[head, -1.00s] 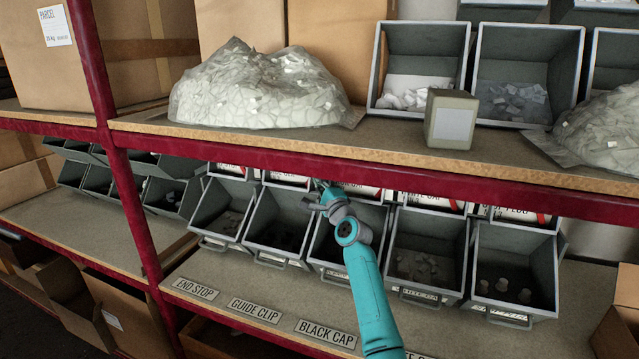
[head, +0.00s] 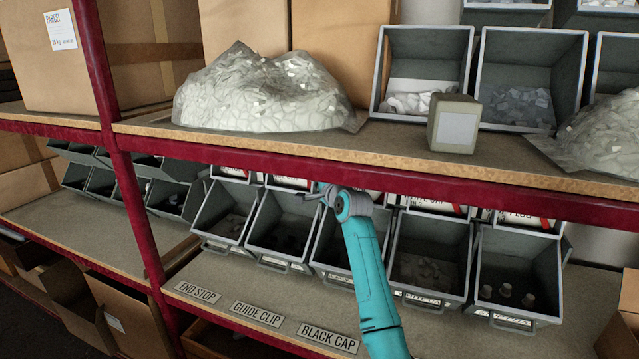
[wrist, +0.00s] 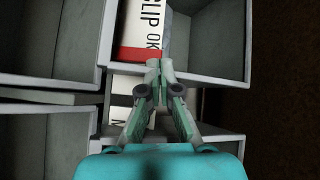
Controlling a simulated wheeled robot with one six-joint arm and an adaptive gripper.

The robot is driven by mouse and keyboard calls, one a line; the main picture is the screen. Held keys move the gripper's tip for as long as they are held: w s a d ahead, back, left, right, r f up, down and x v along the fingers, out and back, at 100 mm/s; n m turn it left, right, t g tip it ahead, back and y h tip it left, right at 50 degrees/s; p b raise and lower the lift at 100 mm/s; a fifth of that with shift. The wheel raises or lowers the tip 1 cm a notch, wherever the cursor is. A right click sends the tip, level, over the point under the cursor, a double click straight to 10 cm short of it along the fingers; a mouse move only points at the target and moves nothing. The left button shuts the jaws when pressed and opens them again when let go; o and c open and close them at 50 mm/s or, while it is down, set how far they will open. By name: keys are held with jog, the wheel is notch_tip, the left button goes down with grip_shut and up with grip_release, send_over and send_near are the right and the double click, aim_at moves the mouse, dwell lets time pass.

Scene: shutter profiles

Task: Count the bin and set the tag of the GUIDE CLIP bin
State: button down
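The GUIDE CLIP label (head: 257,313) is on the lower shelf edge in the head view. A grey bin with dark contents (head: 280,232) stands behind it. In the wrist view a white tag with a red band (wrist: 143,28) reads "CLIP OK" and lies at the left side of a grey bin (wrist: 212,40). My gripper (wrist: 159,66) has its fingertips together at the tag's lower end in that view. I cannot tell whether they pinch it. In the head view my gripper (head: 325,190) is just under the upper shelf edge, partly hidden by my wrist.
The red upper shelf beam (head: 400,187) runs close above my gripper. More grey bins (head: 430,255) stand on both sides. A second white tag (wrist: 125,100) lies under my fingers in the wrist view. END STOP (head: 197,292) and BLACK CAP (head: 328,337) labels flank the GUIDE CLIP label.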

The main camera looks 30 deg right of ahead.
jog(key=shift+w+a+r+n+g, duration=0.15)
jog(key=shift+w+a+n+g, duration=0.15)
jog(key=shift+n+g, duration=0.25)
jog(key=shift+w+a+r+n+g, duration=0.2)
jog(key=shift+w+n+g, duration=0.2)
jog(key=shift+g, duration=0.25)
jog(key=shift+s, duration=0.15)
jog(key=v, duration=0.7)
jog(key=shift+s, duration=0.15)
jog(key=shift+a, duration=0.15)
